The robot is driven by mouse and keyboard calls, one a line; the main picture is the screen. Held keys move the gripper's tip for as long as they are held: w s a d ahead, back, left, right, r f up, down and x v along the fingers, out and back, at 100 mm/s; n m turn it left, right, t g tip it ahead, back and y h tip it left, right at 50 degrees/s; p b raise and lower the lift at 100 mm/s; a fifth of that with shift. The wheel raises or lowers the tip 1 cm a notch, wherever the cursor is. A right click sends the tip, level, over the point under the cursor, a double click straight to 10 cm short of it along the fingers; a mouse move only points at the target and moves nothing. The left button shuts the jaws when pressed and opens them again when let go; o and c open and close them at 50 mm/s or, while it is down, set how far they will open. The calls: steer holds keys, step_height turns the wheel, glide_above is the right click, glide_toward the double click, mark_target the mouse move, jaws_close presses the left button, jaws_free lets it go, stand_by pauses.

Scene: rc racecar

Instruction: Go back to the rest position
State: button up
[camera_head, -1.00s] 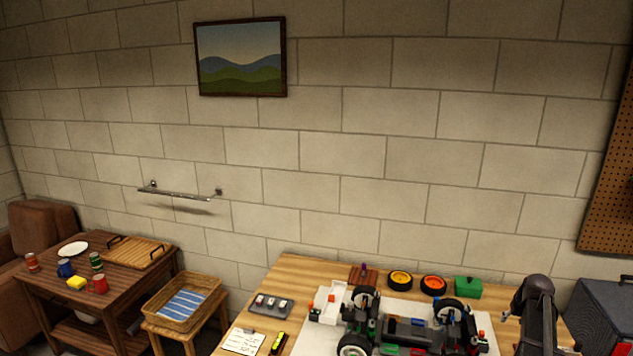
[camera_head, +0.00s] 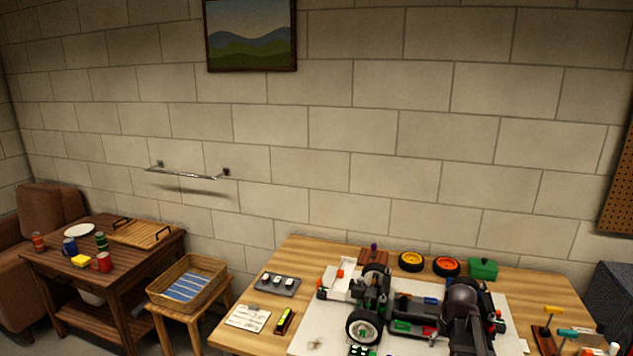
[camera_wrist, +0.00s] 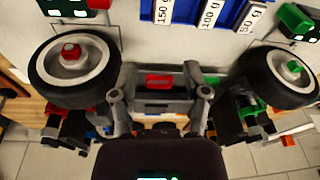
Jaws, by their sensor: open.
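The RC racecar (camera_head: 415,310) stands on a white mat (camera_head: 315,345) on the wooden table, partly hidden behind my dark arm in the head view. In the wrist view, the car (camera_wrist: 160,82) spans the picture, with one black wheel (camera_wrist: 75,70) at left and another (camera_wrist: 278,78) at right. My gripper (camera_wrist: 160,95) is open in the wrist view, its grey fingers apart in front of the car's middle. Nothing is seen held between them. I cannot tell whether the fingers touch the car. In the head view the fingertips are hidden.
Yellow (camera_head: 411,261) and orange-centred (camera_head: 446,266) wheels and a green box (camera_head: 483,268) lie at the table's back. A tool stand (camera_head: 545,335) is at right. A grey tray (camera_head: 277,285) is at left. A labelled blue holder (camera_wrist: 195,12) shows in the wrist view.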

steer(key=s+a+f+n+g+b, duration=0.1)
steer(key=s+a+f+b, duration=0.45)
steer(key=a, duration=0.35)
steer(key=s+a+f+n+g+b, duration=0.1)
steer(key=s+a+f+b, duration=0.4)
steer(key=a, duration=0.4)
step_height(320, 180, up, 15)
steer(key=s+p, duration=0.1)
steer(key=p, duration=1.5)
steer(key=shift+d+p, duration=0.15)
steer(key=shift+p, duration=0.15)
steer(key=shift+s, duration=0.1)
stand_by(0.5)
